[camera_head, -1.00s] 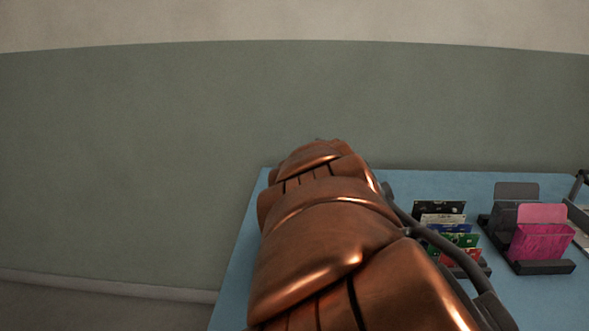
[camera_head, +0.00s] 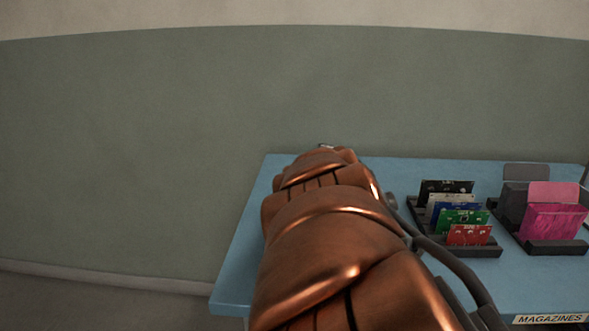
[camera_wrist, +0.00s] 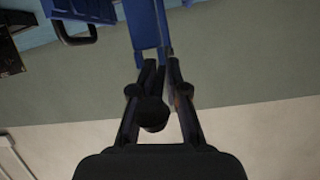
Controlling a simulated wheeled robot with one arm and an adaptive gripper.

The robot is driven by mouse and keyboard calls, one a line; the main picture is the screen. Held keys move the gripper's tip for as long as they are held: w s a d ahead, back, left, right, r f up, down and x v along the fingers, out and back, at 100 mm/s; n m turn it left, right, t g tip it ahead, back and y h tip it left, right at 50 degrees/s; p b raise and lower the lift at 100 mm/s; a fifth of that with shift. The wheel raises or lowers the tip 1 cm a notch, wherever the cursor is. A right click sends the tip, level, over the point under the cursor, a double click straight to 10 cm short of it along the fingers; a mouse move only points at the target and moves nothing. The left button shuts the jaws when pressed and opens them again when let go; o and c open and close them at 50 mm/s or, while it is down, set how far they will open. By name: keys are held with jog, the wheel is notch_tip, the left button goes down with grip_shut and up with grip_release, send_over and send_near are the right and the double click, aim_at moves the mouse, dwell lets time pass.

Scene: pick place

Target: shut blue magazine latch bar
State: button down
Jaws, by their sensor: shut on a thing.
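In the wrist view, a blue part (camera_wrist: 146,24), which looks like the blue magazine's latch bar, reaches down from the top edge to my fingertips. My gripper (camera_wrist: 162,64) is shut on its lower end. The fingers hide part of the grip, and the top of the blue part is cut off by the frame. In the head view my copper-coloured arm covers the gripper, and no blue magazine can be made out there. I cannot tell how far the bar is closed.
A blue table (camera_head: 245,265) carries a rack of upright circuit boards (camera_head: 455,212) and a pink magazine (camera_head: 552,222) at the right. A MAGAZINES label (camera_head: 550,319) is on its front edge. In the wrist view a black handle (camera_wrist: 79,37) is at upper left.

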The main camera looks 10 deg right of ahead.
jog(key=shift+d+f, duration=0.2)
jog(key=shift+f, duration=0.15)
jog(key=c, duration=1.5)
grip_release()
jog(key=shift+o, duration=1.3)
jog(key=shift+r, duration=0.15)
jog(key=shift+a+r, duration=0.1)
notch_tip(320, 180, up, 9)
jog(key=shift+f, duration=0.2)
jog(key=shift+r, duration=0.65)
